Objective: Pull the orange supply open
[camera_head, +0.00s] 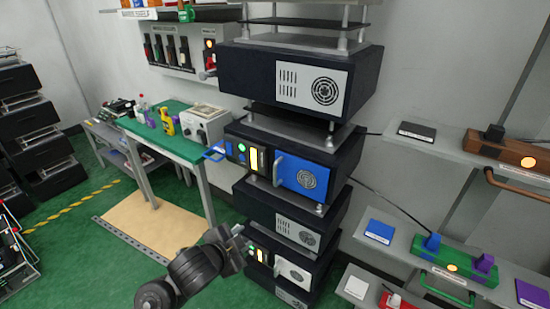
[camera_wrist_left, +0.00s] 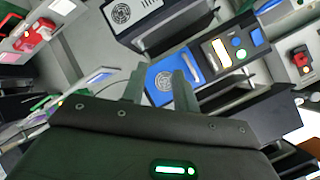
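The only orange-toned unit I see is a brown-orange box (camera_head: 508,152) on the upper right shelf in the head view. It has a black block on top, a lit lamp on its front and a brown-orange bar handle (camera_head: 515,187) below. The right picture edge cuts it off. My left gripper (camera_head: 238,236) is low in the middle, in front of the rack and far left of that box, touching nothing visible. In the left wrist view its two fingers (camera_wrist_left: 159,88) are apart and empty, with the blue-fronted rack unit (camera_wrist_left: 165,80) beyond them. My right gripper is out of view.
A tall rack of dark units (camera_head: 290,75) stands in the middle, with a blue-fronted unit (camera_head: 302,175) and its pale upright handle. A green unit (camera_head: 455,260) sits on the lower right shelf. A green-topped bench (camera_head: 165,140) stands left. Green floor is open at the lower left.

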